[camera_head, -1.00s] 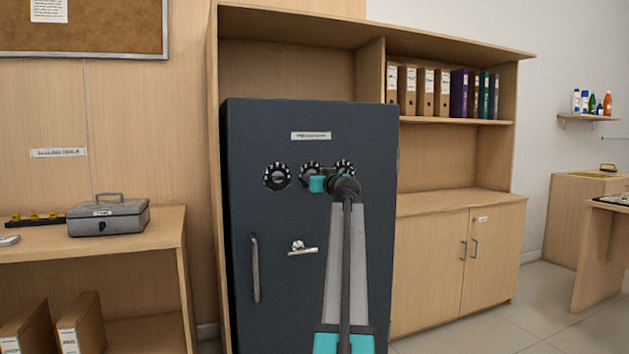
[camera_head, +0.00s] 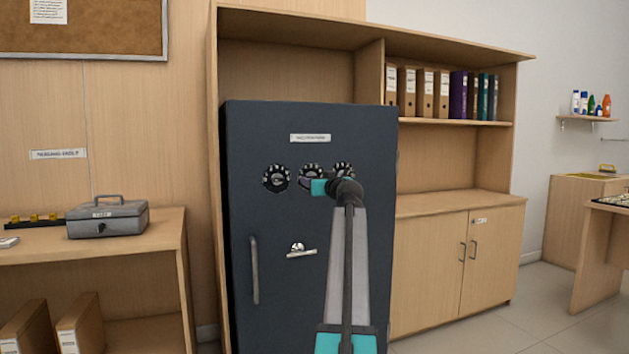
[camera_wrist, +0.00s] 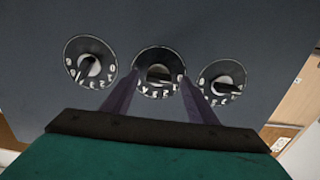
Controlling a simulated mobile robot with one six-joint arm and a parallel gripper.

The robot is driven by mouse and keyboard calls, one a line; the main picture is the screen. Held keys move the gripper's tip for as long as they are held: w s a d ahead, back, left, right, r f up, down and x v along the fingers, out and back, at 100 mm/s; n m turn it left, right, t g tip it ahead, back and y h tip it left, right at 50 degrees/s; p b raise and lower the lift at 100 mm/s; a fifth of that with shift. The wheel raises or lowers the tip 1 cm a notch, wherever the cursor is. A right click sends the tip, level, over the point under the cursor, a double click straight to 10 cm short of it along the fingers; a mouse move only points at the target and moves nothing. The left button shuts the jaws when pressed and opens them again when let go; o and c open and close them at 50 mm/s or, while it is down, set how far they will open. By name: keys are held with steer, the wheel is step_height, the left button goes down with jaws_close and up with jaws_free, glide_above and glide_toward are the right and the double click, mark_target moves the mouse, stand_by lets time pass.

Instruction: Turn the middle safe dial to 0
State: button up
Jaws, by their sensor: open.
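The dark safe (camera_head: 300,220) stands in the middle of the head view with a row of three round dials. The left dial (camera_head: 277,178) is in clear view, and the right dial (camera_head: 344,170) is partly hidden by my arm. The middle dial (camera_head: 308,172) is partly covered by my gripper (camera_head: 312,184). In the wrist view the middle dial (camera_wrist: 158,72) lies between the two open fingers of my gripper (camera_wrist: 153,84). Its dark knob shows, but its exact reading is unclear. Whether the fingers touch the knob cannot be told.
The left dial (camera_wrist: 90,62) and right dial (camera_wrist: 221,82) sit close on both sides of the fingers. A safe handle (camera_head: 254,270) and a small lever (camera_head: 299,250) are lower on the door. A grey cash box (camera_head: 108,218) stands on the left shelf.

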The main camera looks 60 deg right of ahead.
steer(key=p+v, duration=0.3)
steer(key=v, duration=0.8)
steer(key=shift+s+a, duration=0.25)
steer(key=shift+a, duration=0.05)
stand_by(0.5)
